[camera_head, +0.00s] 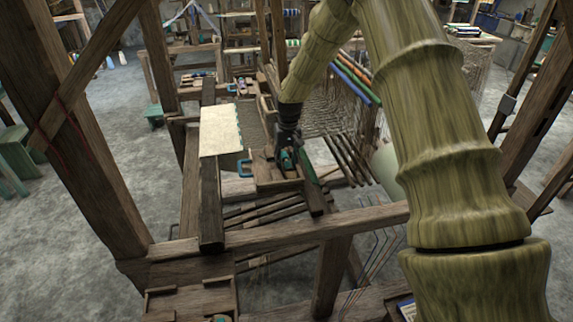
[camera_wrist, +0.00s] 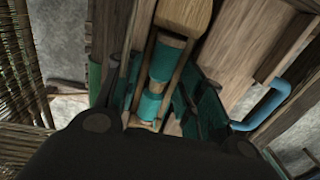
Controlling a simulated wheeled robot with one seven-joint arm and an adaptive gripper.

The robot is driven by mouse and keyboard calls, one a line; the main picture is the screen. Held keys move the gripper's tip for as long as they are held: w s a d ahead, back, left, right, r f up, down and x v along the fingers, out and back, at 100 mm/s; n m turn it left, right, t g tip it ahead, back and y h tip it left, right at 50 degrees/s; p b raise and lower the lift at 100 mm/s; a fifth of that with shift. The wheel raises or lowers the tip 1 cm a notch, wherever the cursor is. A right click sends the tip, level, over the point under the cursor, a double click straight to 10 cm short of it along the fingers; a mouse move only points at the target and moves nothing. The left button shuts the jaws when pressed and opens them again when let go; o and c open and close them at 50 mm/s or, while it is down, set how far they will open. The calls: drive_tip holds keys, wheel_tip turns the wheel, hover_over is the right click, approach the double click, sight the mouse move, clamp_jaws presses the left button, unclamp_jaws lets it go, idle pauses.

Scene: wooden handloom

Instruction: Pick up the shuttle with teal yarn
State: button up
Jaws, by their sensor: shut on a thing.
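The shuttle with teal yarn (camera_wrist: 158,75) shows in the middle of the wrist view, a narrow wooden body with teal yarn wound inside it. In the head view only a small teal and wood part of it (camera_head: 287,160) shows under my gripper. My gripper (camera_head: 288,152) points down over the wooden tray on the loom. In the wrist view its dark fingers lie along both sides of the shuttle, and it is shut on the shuttle. The fingertips are partly hidden. I cannot tell whether the shuttle still touches the tray floor.
A wooden tray (camera_head: 267,184) with a blue handle (camera_head: 244,167) surrounds the shuttle. A cream cloth (camera_head: 220,130) lies to its left. A dark beam with a green strip (camera_head: 314,190) runs close on the right. Loom posts (camera_head: 100,150) and the front beam (camera_head: 320,224) stand nearer.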

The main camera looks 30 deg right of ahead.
drive_tip(key=shift+w+r+b, duration=0.15)
drive_tip(key=shift+r+b, duration=0.15)
drive_tip(key=shift+r, duration=0.1)
wheel_tip(320, 180, up, 6)
drive_tip(key=shift+f+b, duration=0.1)
drive_tip(key=shift+b, duration=1)
drive_tip(key=s+a+b, duration=0.4)
drive_tip(key=s+b, duration=0.1)
drive_tip(key=s, duration=1.2)
drive_tip(key=shift+s+a+r, duration=0.2)
drive_tip(key=shift+s, duration=0.1)
